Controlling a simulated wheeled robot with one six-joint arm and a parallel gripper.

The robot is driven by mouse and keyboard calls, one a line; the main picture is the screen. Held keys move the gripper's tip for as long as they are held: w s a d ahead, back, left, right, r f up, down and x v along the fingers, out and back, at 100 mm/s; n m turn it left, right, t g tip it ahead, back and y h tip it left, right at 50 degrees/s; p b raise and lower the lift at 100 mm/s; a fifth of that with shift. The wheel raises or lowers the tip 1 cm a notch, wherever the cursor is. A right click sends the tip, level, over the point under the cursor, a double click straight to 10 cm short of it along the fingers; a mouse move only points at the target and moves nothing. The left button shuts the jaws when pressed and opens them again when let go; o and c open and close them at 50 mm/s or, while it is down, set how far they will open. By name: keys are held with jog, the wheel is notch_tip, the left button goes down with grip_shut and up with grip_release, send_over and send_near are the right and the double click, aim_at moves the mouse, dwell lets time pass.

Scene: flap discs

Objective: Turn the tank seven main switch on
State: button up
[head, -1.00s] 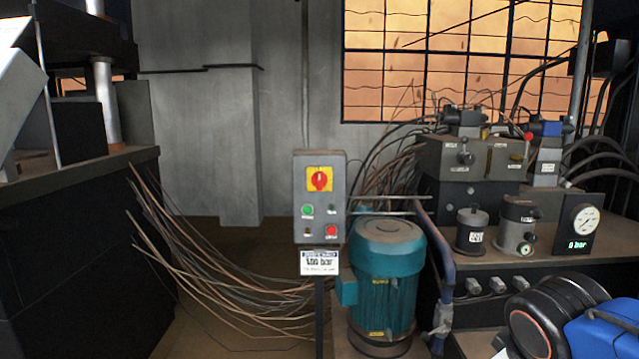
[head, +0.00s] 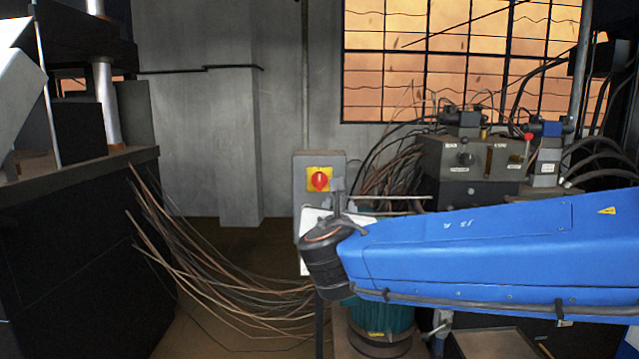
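A red rotary switch knob (head: 319,179) sits on a yellow plate near the top of a grey control box (head: 303,164) on a post. Its handle looks roughly upright. The lower part of the box, with its buttons, is hidden behind my arm. What looks like my gripper (head: 339,190) is a small grey shape just below and right of the knob, largely hidden by my wrist. I cannot tell whether it touches the knob or whether its fingers are open. No tank number is readable.
A teal motor (head: 380,319) stands behind my arm. A bench with a grey valve block (head: 455,160) and hoses is at right. Loose wires (head: 215,275) hang between the box and a dark machine (head: 80,240) at left. Floor left of the box is partly clear.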

jog(key=a+r+n+y, duration=0.1)
jog(key=a+n, duration=0.1)
jog(key=a, duration=0.2)
send_near(320, 181)
jog(key=shift+t, duration=0.4)
jog(key=w, duration=0.9)
jog(key=shift+f, duration=0.3)
grip_shut()
